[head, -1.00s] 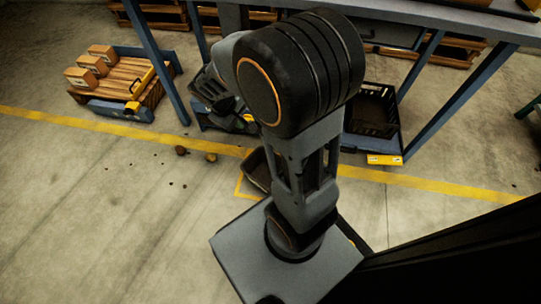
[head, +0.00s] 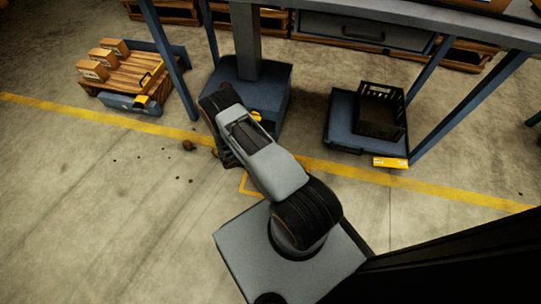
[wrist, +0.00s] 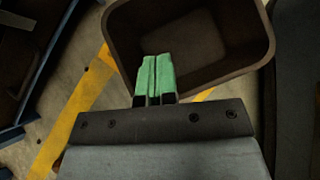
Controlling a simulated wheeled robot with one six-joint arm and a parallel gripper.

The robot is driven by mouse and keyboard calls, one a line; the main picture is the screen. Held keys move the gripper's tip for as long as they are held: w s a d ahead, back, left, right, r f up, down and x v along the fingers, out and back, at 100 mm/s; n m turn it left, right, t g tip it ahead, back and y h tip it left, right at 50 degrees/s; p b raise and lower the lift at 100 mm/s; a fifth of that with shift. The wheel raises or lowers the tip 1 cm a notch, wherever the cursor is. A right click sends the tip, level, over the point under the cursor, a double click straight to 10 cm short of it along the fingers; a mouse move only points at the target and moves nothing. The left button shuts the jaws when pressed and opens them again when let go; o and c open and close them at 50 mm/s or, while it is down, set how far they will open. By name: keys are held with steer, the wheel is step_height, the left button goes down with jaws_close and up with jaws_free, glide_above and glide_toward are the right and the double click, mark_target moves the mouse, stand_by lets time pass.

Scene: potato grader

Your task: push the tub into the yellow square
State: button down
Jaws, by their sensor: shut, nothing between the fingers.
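The tub (wrist: 232,72) is an open, dark brown container with rounded corners at the top of the wrist view; it looks empty. My gripper (wrist: 154,60) has its two green fingers together, with nothing between them. The fingertips overlap the tub's near rim in the picture; I cannot tell whether they touch it or hang over it. In the head view my arm hides the tub and the fingers. Part of the yellow square (head: 246,184) shows on the floor left of my arm; the rest is hidden.
A long yellow floor line (head: 440,188) crosses behind my arm. A blue-framed bench, a blue pedestal (head: 272,100), and a cart with a black crate (head: 381,112) stand beyond. A pallet with boxes (head: 135,80) is at the left. Small brown lumps (head: 188,146) lie on open floor.

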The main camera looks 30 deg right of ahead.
steer(key=d+r+b+x, duration=0.2)
steer(key=b+x, duration=0.3)
steer(key=x, duration=0.7)
steer(key=shift+d+f, duration=0.15)
steer(key=shift+f, duration=0.1)
steer(key=shift+s, duration=0.1)
